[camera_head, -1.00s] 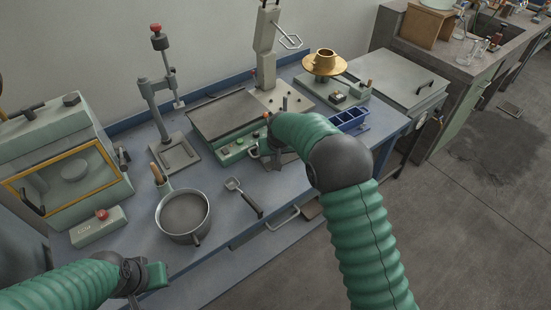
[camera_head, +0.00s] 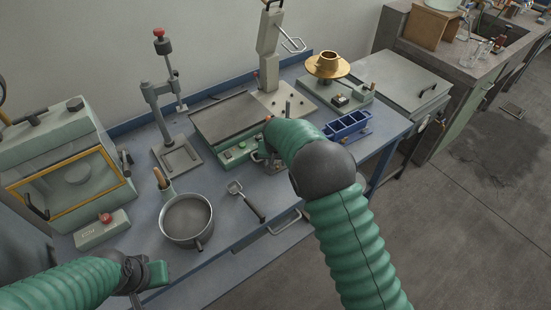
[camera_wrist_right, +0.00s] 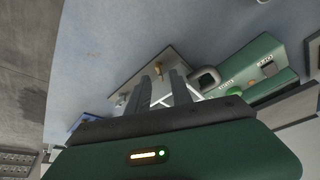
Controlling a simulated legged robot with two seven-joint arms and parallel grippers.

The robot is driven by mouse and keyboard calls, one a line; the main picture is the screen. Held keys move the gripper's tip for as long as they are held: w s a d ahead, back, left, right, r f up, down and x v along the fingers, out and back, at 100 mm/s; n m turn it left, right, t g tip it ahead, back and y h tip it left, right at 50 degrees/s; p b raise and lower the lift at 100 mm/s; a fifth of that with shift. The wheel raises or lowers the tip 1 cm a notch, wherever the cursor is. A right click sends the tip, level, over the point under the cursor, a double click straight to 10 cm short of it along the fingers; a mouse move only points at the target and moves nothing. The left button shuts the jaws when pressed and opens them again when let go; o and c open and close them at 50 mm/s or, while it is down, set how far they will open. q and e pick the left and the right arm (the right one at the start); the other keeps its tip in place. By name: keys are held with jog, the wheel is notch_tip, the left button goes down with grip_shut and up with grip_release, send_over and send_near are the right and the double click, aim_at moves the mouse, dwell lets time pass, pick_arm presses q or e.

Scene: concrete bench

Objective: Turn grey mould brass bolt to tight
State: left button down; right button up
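In the right wrist view a grey plate-like block (camera_wrist_right: 172,58), which looks like the mould, lies on the blue bench top. A small brass bolt (camera_wrist_right: 158,69) stands on it, just beyond and between my right fingertips in the picture. Contact cannot be made out. My right gripper (camera_wrist_right: 160,76) is open, with a clear gap between its fingers. In the head view my right gripper (camera_head: 270,160) is partly hidden by its arm, near the green-fronted hotplate, and the mould cannot be made out. My left gripper (camera_head: 156,275) is over the bench's front left; its fingers are unclear.
The hotplate (camera_head: 228,117) stands behind my right gripper. A blue compartment tray (camera_head: 348,126) is to its right, with a brass-topped device (camera_head: 327,66) behind. A pan (camera_head: 186,219) and a dark-handled scoop (camera_head: 250,205) lie on the left. Bare bench shows around the scoop.

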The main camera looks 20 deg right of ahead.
jog(key=shift+r, duration=0.7)
jog(key=p+v, duration=1.1)
jog(key=v, duration=0.6)
jog(key=v, duration=1.6)
jog(key=shift+s+r+b, duration=0.2)
jog(key=shift+s+b, duration=0.15)
jog(key=shift+b, duration=0.1)
